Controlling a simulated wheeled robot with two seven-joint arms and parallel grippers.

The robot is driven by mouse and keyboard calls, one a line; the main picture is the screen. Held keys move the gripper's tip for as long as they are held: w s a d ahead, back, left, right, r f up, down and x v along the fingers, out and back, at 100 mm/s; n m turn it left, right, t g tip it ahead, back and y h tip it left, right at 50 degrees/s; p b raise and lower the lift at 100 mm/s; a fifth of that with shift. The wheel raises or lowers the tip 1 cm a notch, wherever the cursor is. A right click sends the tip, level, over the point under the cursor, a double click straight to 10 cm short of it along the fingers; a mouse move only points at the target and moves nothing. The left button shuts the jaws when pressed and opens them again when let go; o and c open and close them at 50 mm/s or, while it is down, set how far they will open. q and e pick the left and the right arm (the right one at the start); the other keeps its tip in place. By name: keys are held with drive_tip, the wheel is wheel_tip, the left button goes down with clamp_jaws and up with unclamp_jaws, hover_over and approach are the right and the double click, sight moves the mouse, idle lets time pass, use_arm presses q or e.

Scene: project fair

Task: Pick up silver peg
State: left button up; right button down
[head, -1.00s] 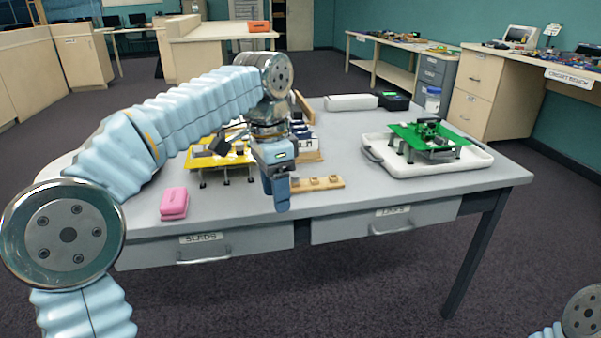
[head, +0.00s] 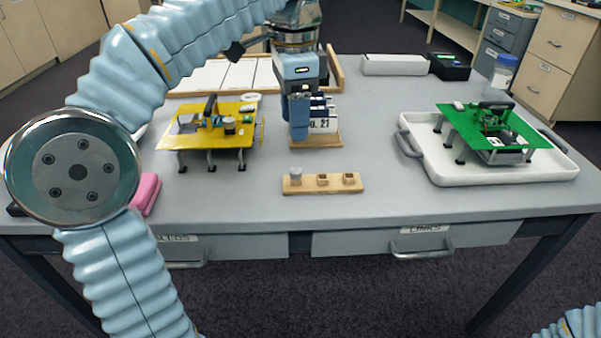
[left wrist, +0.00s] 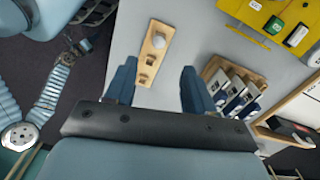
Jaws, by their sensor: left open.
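The silver peg (head: 296,173) stands upright at the left end of a small wooden block strip (head: 335,188) near the table's front. It also shows in the left wrist view (left wrist: 158,40), at the far end of the strip (left wrist: 150,62). My left gripper (head: 299,128) hangs pointing down behind the strip in the head view, apart from the peg. In the left wrist view its two fingers (left wrist: 158,82) are spread with nothing between them.
A yellow board on legs (head: 205,140) stands left, a pink case (head: 146,193) at the front left. A holder with labelled pieces (head: 322,126) is right beside my left gripper. A white tray (head: 410,165) with a green board (head: 490,128) is right. Table between strip and tray is clear.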

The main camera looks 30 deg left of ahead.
sight(296, 170)
use_arm(q)
wheel_tip(296, 170, down, 10)
drive_tip(key=shift+f+b, duration=0.1)
drive_tip(key=shift+b, duration=1.1)
clamp_jaws()
